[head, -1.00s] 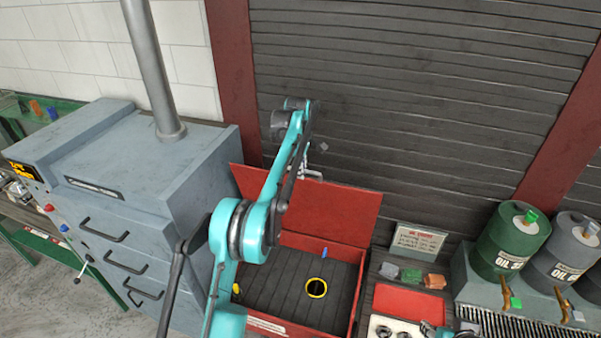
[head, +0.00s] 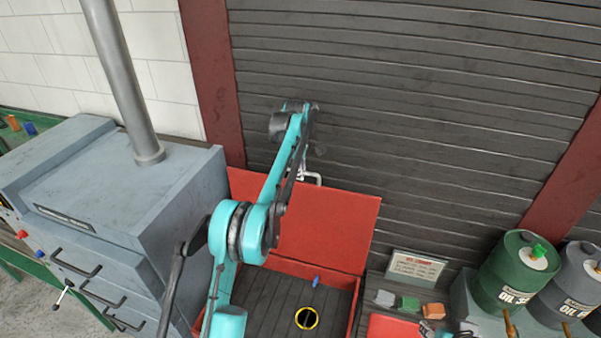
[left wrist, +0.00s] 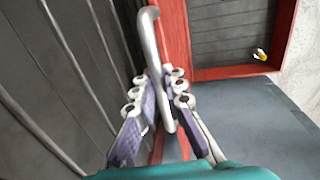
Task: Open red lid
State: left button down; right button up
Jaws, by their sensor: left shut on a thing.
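The red lid (head: 335,225) stands raised at the back of the red box (head: 355,305), and the box's dark slatted inside shows. A grey bent handle (head: 312,178) is at the lid's top edge. My left gripper (left wrist: 160,100) is shut on this handle (left wrist: 150,45), with its fingers either side of the bar in the left wrist view. In the head view my left arm hides part of the lid and most of that gripper. The lid's red edge (left wrist: 175,45) also shows in the left wrist view. My right gripper is not clearly seen.
A grey furnace (head: 120,200) with a pipe stands left of the box. A dark shutter (head: 400,100) is behind the lid. A small sign (head: 415,268), coloured blocks and oil barrels (head: 515,270) are to the right. A yellow ring (head: 306,318) lies inside the box.

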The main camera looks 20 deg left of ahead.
pick_arm(q)
jog(key=c, duration=1.6)
grip_release()
jog(key=shift+w+f, duration=0.1)
jog(key=r, duration=0.5)
jog(key=s+r, duration=0.1)
jog(key=r, duration=0.1)
jog(key=shift+r, duration=0.2)
jog(key=shift+s, duration=0.1)
